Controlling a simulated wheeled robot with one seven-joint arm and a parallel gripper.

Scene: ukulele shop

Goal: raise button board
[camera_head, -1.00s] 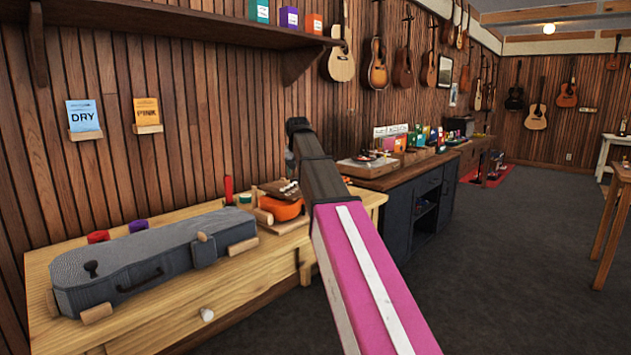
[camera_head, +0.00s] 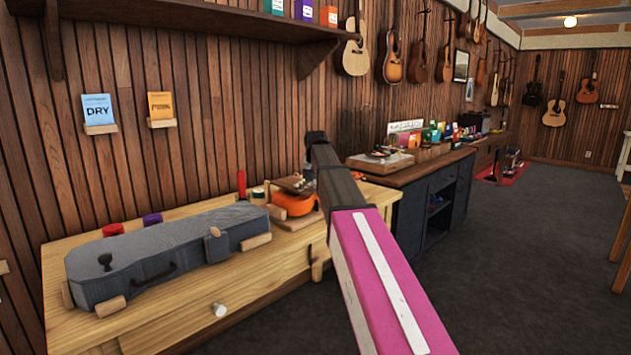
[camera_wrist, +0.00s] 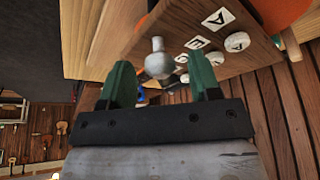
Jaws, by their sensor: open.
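The button board (camera_wrist: 205,40) is a brown wooden board with white letter labels and round pale buttons, close up in the wrist view. A grey ball-ended knob (camera_wrist: 158,62) stands out from its near edge. My gripper (camera_wrist: 160,76) has its two green fingers apart, one on each side of the knob; I cannot tell whether they touch it. In the head view the board (camera_head: 296,185) sits tilted over an orange ukulele body (camera_head: 293,204) on the wooden bench.
A grey ukulele case (camera_head: 150,252) lies on the bench (camera_head: 180,315), left of the board, between wooden pegs. A red cylinder (camera_head: 241,185) stands behind. A dark cabinet (camera_head: 425,205) is to the right. The floor (camera_head: 510,260) there is clear.

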